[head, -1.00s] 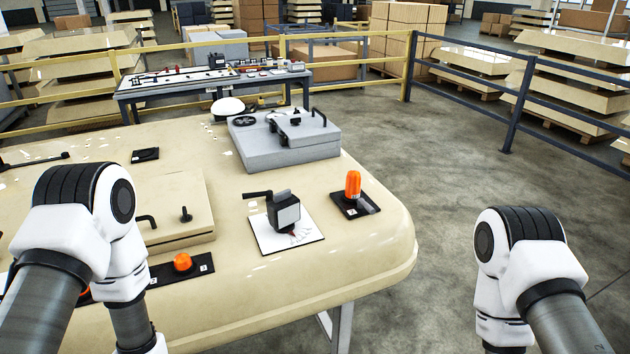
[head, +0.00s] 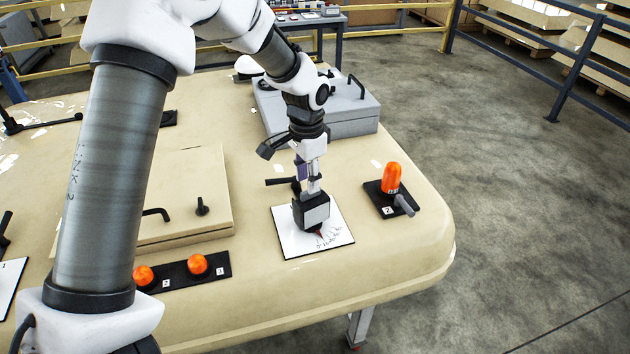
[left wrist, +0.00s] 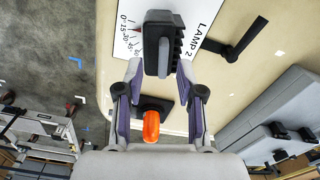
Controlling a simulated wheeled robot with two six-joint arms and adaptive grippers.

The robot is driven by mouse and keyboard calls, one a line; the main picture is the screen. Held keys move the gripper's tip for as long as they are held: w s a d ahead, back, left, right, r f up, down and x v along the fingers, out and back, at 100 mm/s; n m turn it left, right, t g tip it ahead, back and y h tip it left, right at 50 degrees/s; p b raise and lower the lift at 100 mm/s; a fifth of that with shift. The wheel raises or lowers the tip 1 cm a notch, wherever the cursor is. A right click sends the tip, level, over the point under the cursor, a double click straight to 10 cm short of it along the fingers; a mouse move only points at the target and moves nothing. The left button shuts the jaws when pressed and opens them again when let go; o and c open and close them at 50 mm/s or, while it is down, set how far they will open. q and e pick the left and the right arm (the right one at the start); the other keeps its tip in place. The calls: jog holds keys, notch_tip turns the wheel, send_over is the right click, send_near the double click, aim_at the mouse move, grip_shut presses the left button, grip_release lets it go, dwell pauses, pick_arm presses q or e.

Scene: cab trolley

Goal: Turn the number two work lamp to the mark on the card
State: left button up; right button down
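The number two work lamp (head: 311,212) is a dark boxy head with a pale face, standing on a white card (head: 286,240) printed with a fan of lines. In the left wrist view the lamp (left wrist: 164,42) shows a raised grey ridge on top. The card (left wrist: 126,45) there reads "LAMP 2", with an angle scale and a red pointer beside the lamp. My left gripper (head: 311,186) is just above the lamp, pointing down. Its fingers (left wrist: 160,70) are apart on either side of the ridge, with gaps visible. My right gripper is out of view.
An orange beacon (head: 391,178) on a black base stands right of the card. A black lever (head: 281,182) lies behind the lamp. Two orange knobs (head: 197,264) sit front left. A beige lidded panel (head: 185,195) and a grey case (head: 350,112) are nearby.

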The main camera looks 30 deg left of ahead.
aim_at(311, 208)
pick_arm(q)
jog(key=f, duration=0.1)
jog(key=w+f, duration=0.1)
jog(key=f, duration=0.2)
jog(key=shift+w+f+p, duration=0.15)
jog(key=shift+w+p, duration=0.1)
jog(key=shift+p, duration=0.05)
jog(key=shift+w+f, duration=0.1)
jog(key=shift+f, duration=0.05)
jog(key=shift+s+r, duration=0.25)
jog(key=shift+s, duration=0.15)
jog(key=shift+c, duration=1.4)
jog(key=shift+s+r, duration=0.1)
jog(key=shift+s, duration=0.05)
grip_shut()
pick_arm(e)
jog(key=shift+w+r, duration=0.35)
